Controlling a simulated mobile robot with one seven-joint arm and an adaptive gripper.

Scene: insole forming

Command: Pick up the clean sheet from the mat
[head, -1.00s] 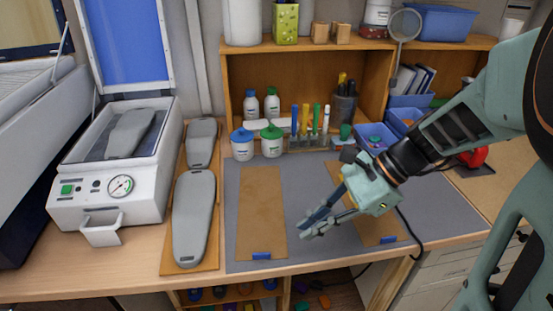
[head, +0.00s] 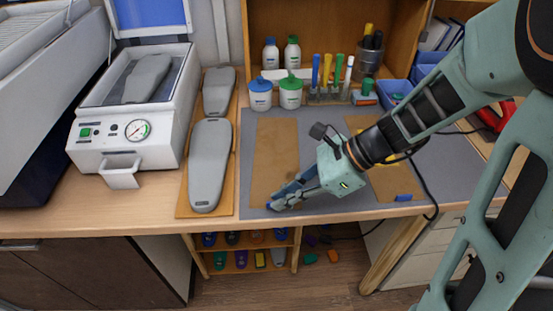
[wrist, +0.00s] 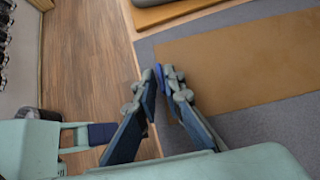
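Two tan sheets with blue tabs at their front edges lie on the grey mat (head: 220,130). The left sheet (head: 275,150) looks plain and shows no marks. The right sheet (head: 395,183) is partly hidden by my arm. My gripper (head: 273,205) is low at the front edge of the left sheet, by its blue tab. In the wrist view, my fingertips (wrist: 159,73) are close together at the sheet's edge (wrist: 215,62), with the blue tab (wrist: 158,76) between them. Whether they press on the tab cannot be told.
Grey insole forms (head: 210,165) on a wooden board stand left of the mat, beside a white press (head: 125,130). Bottles (head: 290,92), a pen rack and blue bins line the back. The table's front edge is just below my gripper.

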